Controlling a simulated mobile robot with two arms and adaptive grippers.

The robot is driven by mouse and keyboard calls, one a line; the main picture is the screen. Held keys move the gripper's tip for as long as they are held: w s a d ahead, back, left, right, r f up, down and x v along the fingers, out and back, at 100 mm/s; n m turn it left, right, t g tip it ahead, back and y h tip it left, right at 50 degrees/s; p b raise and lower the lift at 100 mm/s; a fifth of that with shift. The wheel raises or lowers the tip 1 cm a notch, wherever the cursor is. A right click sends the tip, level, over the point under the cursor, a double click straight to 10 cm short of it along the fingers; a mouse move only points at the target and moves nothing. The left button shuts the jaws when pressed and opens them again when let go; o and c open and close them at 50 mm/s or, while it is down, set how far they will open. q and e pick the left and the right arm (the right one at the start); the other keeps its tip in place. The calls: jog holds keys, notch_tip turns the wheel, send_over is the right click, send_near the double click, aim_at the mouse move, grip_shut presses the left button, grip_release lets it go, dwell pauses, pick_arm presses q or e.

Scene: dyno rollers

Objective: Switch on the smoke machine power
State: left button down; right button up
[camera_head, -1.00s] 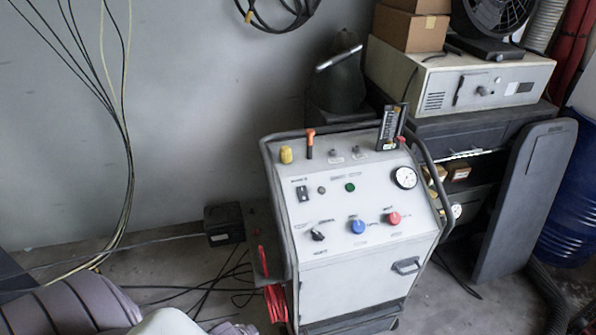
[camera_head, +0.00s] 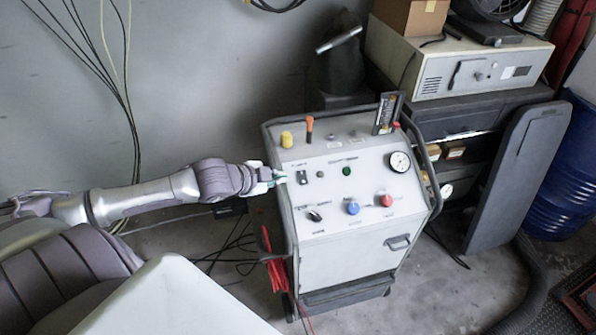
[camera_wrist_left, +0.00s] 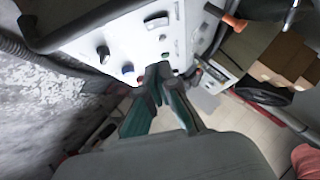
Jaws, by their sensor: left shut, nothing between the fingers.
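The smoke machine (camera_head: 330,245) is a pale grey wheeled cabinet with a sloped control panel. A small black rocker switch (camera_head: 302,177) sits at the panel's upper left. A black rotary knob (camera_head: 314,215), a blue knob (camera_head: 353,208), a red knob (camera_head: 387,200) and a green button (camera_head: 347,171) are also on it. My left gripper (camera_head: 281,177) is at the panel's left edge, just left of the rocker switch; I cannot tell whether it touches the panel. Its green fingers (camera_wrist_left: 158,76) are shut and empty in the left wrist view, pointing at the panel (camera_wrist_left: 140,40). My right gripper is out of view.
A dark tube frame (camera_head: 425,160) surrounds the panel's top and sides. Red cable (camera_head: 275,262) hangs at the machine's left side. A dark cabinet with a pale box unit (camera_head: 460,70) stands behind right. A blue barrel (camera_head: 565,170) is at far right. Cables lie on the floor.

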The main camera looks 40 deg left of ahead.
pick_arm(q)
jog(key=shift+w+a+r, duration=0.35)
jog(key=shift+r, duration=0.25)
jog(key=p, duration=0.2)
send_near(306, 172)
jog(key=w+d, duration=0.2)
jog(key=w, duration=0.1)
jog(key=shift+w+d+f, duration=0.1)
jog(key=shift+w+d, duration=0.05)
jog(key=shift+d, duration=0.15)
jog(key=shift+w+a+f, duration=0.25)
jog(key=shift+f, duration=0.3)
jog(key=shift+w+a+f, duration=0.25)
jog(key=shift+f, duration=0.25)
jog(key=shift+w+a+f, duration=0.25)
jog(key=shift+a+f, duration=0.2)
jog(key=shift+f, duration=0.3)
